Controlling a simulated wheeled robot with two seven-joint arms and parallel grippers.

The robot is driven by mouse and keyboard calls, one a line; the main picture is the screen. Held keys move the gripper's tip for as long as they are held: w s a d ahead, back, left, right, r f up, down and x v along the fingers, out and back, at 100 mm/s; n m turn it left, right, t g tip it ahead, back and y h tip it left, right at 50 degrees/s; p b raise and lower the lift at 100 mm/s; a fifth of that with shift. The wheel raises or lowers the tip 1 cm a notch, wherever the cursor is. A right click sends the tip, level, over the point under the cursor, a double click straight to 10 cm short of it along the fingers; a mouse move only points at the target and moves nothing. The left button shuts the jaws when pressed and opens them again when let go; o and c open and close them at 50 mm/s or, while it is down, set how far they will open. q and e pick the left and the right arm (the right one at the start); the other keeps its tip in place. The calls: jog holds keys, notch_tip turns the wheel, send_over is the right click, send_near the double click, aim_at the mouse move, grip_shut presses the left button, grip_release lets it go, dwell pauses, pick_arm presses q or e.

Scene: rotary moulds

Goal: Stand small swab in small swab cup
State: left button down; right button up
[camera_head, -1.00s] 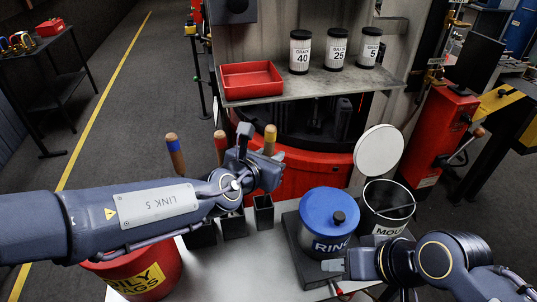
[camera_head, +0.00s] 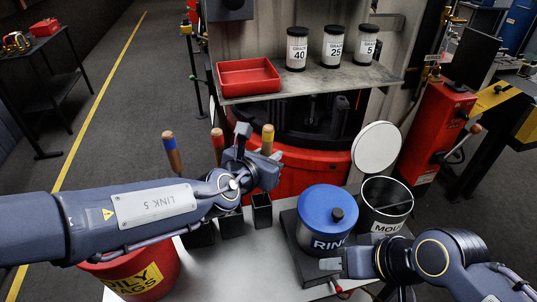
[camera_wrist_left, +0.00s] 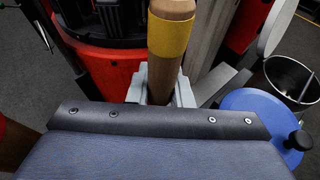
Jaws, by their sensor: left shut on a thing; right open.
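My left gripper (camera_head: 262,168) is shut on a swab with a yellow-banded wooden handle (camera_head: 267,138) and holds it roughly upright. The handle and band also show in the left wrist view (camera_wrist_left: 170,40); the swab's lower end is hidden. A dark, square, open cup (camera_head: 262,212) stands below the gripper, at the right of a row of three. Swabs with a red band (camera_head: 217,143) and a blue band (camera_head: 172,152) stand to the left, their lower parts hidden behind my left arm. My right gripper (camera_head: 331,264) is open beside the blue-lidded pot (camera_head: 325,215).
The other dark cups (camera_head: 232,226) are partly covered by my arm. A red rag bucket (camera_head: 135,275) stands at the table's left. An open mould pot (camera_head: 388,205) is at the right. A shelf (camera_head: 310,80) with a red tray (camera_head: 248,76) and labelled jars is behind.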

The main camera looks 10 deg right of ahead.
pick_arm(q)
jog(key=shift+f+b, duration=0.45)
jog(key=shift+b, duration=0.15)
jog(key=c, duration=1.2)
grip_release()
jog(key=v, duration=0.8)
jog(key=shift+p, duration=0.35)
jog(key=shift+d, duration=0.1)
